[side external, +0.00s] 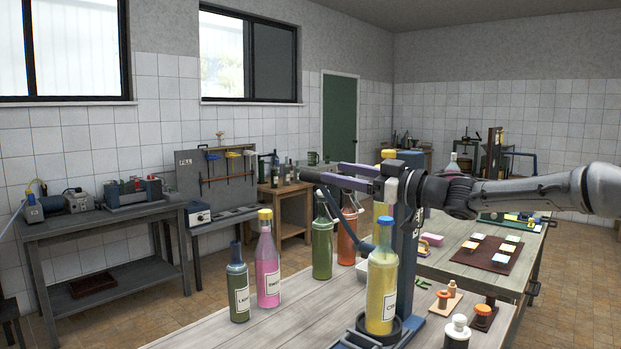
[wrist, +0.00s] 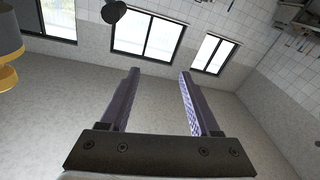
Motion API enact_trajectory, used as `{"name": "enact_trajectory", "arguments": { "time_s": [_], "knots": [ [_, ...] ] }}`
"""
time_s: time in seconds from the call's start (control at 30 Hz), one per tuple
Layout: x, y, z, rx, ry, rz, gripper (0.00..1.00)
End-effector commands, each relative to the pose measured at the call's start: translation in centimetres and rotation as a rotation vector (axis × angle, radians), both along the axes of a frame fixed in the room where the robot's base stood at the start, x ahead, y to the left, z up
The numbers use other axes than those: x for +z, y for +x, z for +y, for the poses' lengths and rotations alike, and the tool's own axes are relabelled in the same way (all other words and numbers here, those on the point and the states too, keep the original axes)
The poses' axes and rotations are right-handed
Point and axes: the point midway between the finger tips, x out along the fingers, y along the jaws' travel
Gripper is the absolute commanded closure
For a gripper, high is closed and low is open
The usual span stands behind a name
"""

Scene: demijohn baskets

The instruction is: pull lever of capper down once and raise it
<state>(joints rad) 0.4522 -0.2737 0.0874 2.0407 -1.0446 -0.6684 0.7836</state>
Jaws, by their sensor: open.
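The capper has a dark blue column (side external: 408,250) on the near bench. A yellow bottle (side external: 381,290) with a blue top stands upright on its base. A black knob (side external: 310,174), seemingly the lever's end, shows just left of my fingertips; the rest of the lever is hard to separate from the fingers and column. In the wrist view a dark knob (wrist: 113,12) with a thin bar lies beyond my fingertips, not between them. My gripper (side external: 330,172) is open and empty, its purple fingers pointing left; they also show in the wrist view (wrist: 158,74).
A pink bottle (side external: 268,262), a dark green bottle (side external: 238,288), a green bottle (side external: 322,245) and an orange bottle (side external: 347,235) stand left of and behind the capper. Small stoppers on blocks (side external: 458,330) stand at the right. The bench's left front is clear.

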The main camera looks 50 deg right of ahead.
Motion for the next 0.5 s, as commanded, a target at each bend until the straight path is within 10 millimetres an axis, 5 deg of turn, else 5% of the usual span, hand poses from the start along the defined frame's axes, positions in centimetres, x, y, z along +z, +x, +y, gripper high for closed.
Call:
{"name": "enact_trajectory", "arguments": {
  "time_s": [0.1, 0.2, 0.5],
  "knots": [
    [-2.5, 1.6, -4.9, -0.059, -0.018, 0.056, 0.37],
    [-3.6, 1.7, -7.1, -0.1, -0.002, 0.078, 0.37],
    [-3.8, 4.3, -7.6, -0.112, 0.001, 0.081, 0.37]
  ]
}}
